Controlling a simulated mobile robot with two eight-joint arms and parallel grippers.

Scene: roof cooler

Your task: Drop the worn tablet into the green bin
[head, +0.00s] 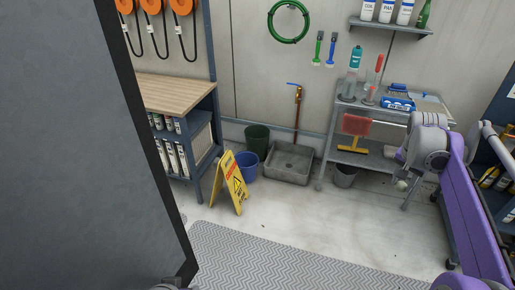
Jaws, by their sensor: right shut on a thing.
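The green bin (257,139) is a dark green bucket on the floor by the back wall, behind a blue bucket and left of a grey floor sink. My right gripper (402,178) hangs at the right, in front of the grey cart, well right of the bin and apart from it. It is shut on a small whitish thing (402,185), which seems to be the worn tablet; it is small and partly hidden by the fingers.
A yellow floor sign (236,183) and the blue bucket (246,164) stand before the bin. The floor sink (289,161), a grey bucket (345,176) and the cart (327,140) line the wall. A dark panel (85,150) blocks the left. The grey mat (290,262) is clear.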

